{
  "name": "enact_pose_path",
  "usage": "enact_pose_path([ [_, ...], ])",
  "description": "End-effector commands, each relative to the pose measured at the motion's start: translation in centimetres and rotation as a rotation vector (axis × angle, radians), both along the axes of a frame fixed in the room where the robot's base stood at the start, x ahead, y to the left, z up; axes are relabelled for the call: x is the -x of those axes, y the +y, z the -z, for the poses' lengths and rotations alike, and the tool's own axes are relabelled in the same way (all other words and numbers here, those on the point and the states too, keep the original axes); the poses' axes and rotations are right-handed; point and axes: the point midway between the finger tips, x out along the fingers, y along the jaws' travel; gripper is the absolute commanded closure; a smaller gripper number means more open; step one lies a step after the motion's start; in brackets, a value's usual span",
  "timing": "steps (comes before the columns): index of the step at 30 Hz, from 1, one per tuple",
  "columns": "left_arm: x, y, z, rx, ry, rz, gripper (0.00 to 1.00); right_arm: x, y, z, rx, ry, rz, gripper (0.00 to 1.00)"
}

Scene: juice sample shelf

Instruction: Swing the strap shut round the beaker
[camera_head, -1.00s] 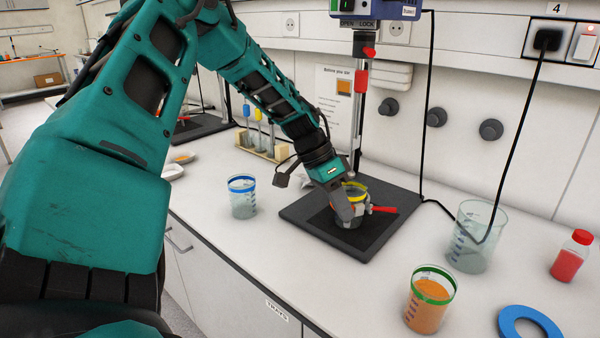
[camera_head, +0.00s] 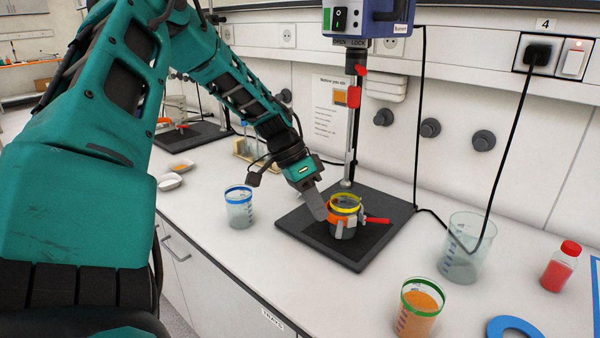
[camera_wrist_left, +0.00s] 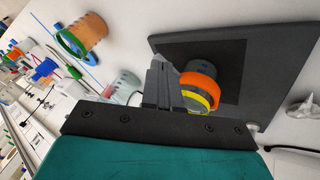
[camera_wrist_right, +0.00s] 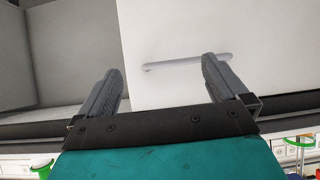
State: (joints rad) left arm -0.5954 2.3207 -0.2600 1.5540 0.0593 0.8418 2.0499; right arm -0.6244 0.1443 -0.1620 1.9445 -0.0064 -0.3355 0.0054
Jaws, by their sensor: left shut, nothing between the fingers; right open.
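The beaker with a yellow rim (camera_head: 345,201) stands upright on the dark stand base (camera_head: 296,224). An orange strap (camera_head: 337,218) lies against the front-left of the beaker, with grey clamp parts below and a red lever (camera_head: 376,220) pointing right. In the left wrist view the orange strap (camera_wrist_left: 198,87) curves across the beaker's side. Whether its end meets the other side of the holder I cannot tell. My left gripper (camera_head: 320,210) is shut and empty, just left of the strap; its fingers (camera_wrist_left: 165,85) look close to or touching it. My right gripper (camera_wrist_right: 160,75) is open and empty, away from the bench top.
A blue-rimmed beaker (camera_head: 239,208) stands left of the base. The stand's rod (camera_head: 350,150) rises behind the beaker.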

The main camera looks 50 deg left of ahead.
Motion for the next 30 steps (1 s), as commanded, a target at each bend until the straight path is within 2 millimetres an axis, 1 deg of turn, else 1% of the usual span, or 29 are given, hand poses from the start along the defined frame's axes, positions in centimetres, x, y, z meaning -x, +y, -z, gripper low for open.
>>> enact_pose_path([
  [2,0.6,0.1,-1.1,-0.002,-0.006,0.0,1.0,0.0,0.0,0.4,0.0,0.002,0.0,0.0],
  [9,2.6,0.4,-4.7,-0.003,-0.005,0.0,1.0,0.1,0.0,0.4,0.001,0.005,-0.001,0.0],
  [15,3.8,0.5,-6.7,-0.003,-0.002,-0.001,1.0,0.1,0.0,0.4,0.001,0.005,-0.001,0.0],
  [21,4.2,0.6,-7.4,-0.002,0.0,-0.001,1.0,0.1,0.0,0.4,0.0,0.005,0.0,0.0],
  [30,4.2,0.6,-7.4,-0.002,0.0,-0.001,1.0,0.1,0.1,0.4,-0.001,0.005,0.0,0.0],
])
